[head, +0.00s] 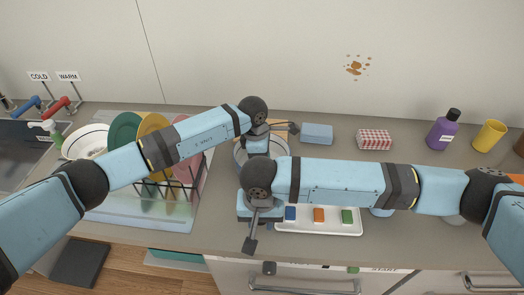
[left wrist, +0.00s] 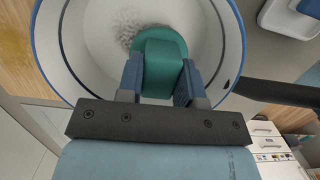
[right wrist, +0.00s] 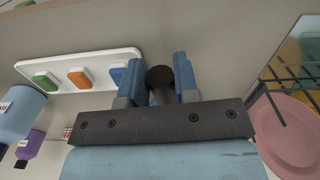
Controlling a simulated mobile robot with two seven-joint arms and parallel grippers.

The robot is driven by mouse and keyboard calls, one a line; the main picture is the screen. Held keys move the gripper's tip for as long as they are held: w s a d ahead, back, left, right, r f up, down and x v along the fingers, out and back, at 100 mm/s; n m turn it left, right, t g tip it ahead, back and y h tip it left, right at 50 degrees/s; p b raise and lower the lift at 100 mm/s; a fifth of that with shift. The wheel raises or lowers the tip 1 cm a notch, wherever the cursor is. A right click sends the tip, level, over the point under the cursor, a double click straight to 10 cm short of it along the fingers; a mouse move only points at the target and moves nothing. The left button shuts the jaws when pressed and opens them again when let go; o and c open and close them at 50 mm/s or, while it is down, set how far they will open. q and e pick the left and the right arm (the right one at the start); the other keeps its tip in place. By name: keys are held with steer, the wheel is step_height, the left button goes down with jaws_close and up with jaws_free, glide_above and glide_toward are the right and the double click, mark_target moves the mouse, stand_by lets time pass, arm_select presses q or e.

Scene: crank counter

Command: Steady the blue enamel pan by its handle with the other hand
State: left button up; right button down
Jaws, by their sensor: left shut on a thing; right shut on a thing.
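The blue-rimmed enamel pan (left wrist: 95,35) has a white inside with a grainy grey patch. It stands on the counter, mostly hidden behind my arms in the head view (head: 240,156). My left gripper (left wrist: 160,80) points down into the pan, shut on a teal scrubber-like block (left wrist: 162,50) over its floor. My right gripper (right wrist: 160,75) is shut around the pan's dark handle (right wrist: 160,79), whose round end shows between its fingers. In the head view my right gripper (head: 260,205) is in front of the pan, its fingertips hidden.
A white tray (head: 335,232) with blue, orange and green blocks lies close at right of my right gripper. A dish rack with plates (head: 125,130) stands at left. A blue block (head: 317,134), checked block (head: 375,139), purple bottle (head: 443,132) and yellow cup (head: 489,136) stand behind.

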arm_select(q)
steer(key=shift+s+f, duration=0.15)
stand_by(0.5)
steer(key=shift+w+a, duration=0.15)
steer(key=shift+w, duration=1.65)
steer(key=shift+s, duration=0.1)
steer(key=shift+s+f, duration=0.15)
steer(key=shift+s, duration=1.65)
steer(key=shift+w, duration=0.25)
steer(key=shift+w+r, duration=0.15)
steer(key=shift+w, duration=0.7)
steer(key=shift+w+r, duration=0.1)
steer(key=shift+w, duration=0.75)
